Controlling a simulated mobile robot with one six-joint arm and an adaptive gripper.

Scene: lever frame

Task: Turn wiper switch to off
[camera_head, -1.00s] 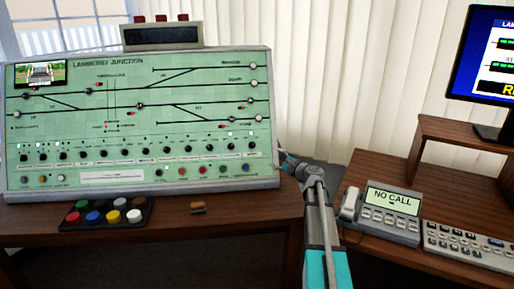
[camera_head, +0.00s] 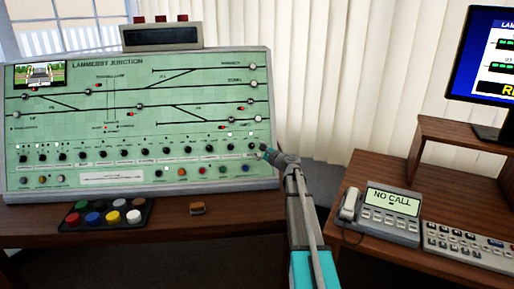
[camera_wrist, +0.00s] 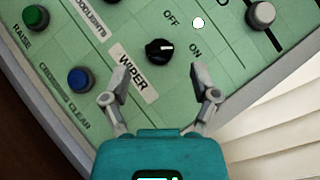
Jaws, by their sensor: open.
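The wiper switch is a black rotary knob (camera_wrist: 159,51) with a white pointer line, on the green panel above the "WIPER" label. Its pointer is toward the "ON" side, with "OFF" printed above it in the wrist view. In the head view the knob (camera_head: 250,146) is the rightmost of the lower row. My gripper (camera_wrist: 164,86) is open and empty, its two fingertips apart and short of the knob in the wrist view. In the head view my gripper (camera_head: 265,152) is close to the panel's right edge, just right of the knob.
A blue button (camera_wrist: 80,78) and a green button (camera_wrist: 35,17) are left of the knob. A white lit lamp (camera_wrist: 198,22) and a grey knob (camera_wrist: 261,14) are on the right. A phone (camera_head: 390,212) stands on the right desk. A tray of coloured caps (camera_head: 80,225) lies before the panel.

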